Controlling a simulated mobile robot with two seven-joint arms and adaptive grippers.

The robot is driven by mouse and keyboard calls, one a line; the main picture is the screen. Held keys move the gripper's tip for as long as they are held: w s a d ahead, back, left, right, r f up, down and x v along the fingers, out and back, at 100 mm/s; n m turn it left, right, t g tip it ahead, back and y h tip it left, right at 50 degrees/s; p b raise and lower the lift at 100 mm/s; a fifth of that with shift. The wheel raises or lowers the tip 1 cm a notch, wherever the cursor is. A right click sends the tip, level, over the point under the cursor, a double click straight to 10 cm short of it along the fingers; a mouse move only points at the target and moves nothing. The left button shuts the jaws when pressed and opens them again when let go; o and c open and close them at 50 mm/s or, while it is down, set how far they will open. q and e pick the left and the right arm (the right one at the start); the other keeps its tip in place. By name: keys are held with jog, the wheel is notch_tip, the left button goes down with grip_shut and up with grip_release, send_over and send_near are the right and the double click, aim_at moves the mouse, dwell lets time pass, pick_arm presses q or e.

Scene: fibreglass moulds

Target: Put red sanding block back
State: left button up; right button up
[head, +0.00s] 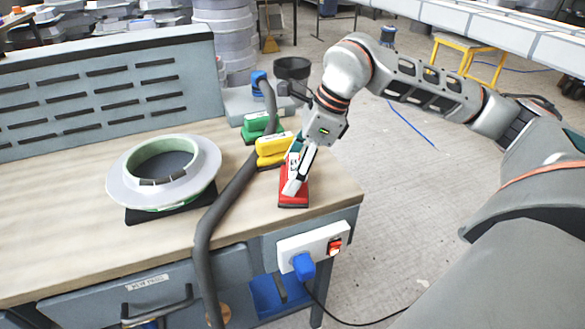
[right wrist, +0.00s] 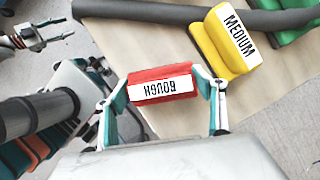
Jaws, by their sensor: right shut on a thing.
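The red sanding block (head: 294,201) is at the right end of the workbench, in front of the yellow block. My right gripper (head: 291,186) reaches down over it and is shut on it. In the right wrist view the red block (right wrist: 163,76), with a white label reading ROUGH upside down, sits between the two fingers (right wrist: 164,112). It looks to be on or just above the bench top; its underside is hidden. My left gripper (right wrist: 48,36) shows only at the upper left of the right wrist view, fingers apart and empty.
A yellow MEDIUM block (head: 275,149) and a green block (head: 261,127) stand behind in a row. A grey hose (head: 232,190) runs across the bench to their left. A round mould (head: 118,184) sits further left. A power box (head: 313,243) is on the bench front.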

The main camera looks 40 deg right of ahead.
jog(key=shift+f, duration=0.15)
jog(key=o, duration=1)
pick_arm(q)
jog(key=shift+s+f, duration=0.25)
jog(key=shift+s, duration=0.1)
pick_arm(e)
jog(key=shift+o, duration=0.3)
pick_arm(q)
jog(key=shift+f, duration=0.1)
jog(key=shift+s+d+r+p, duration=0.2)
jog(key=shift+r+p, duration=0.4)
jog(key=shift+p, duration=0.3)
pick_arm(e)
jog(key=v, duration=1.2)
pick_arm(q)
jog(key=shift+w+r, duration=0.15)
jog(key=shift+w, duration=0.05)
pick_arm(e)
jog(key=shift+s, duration=0.1)
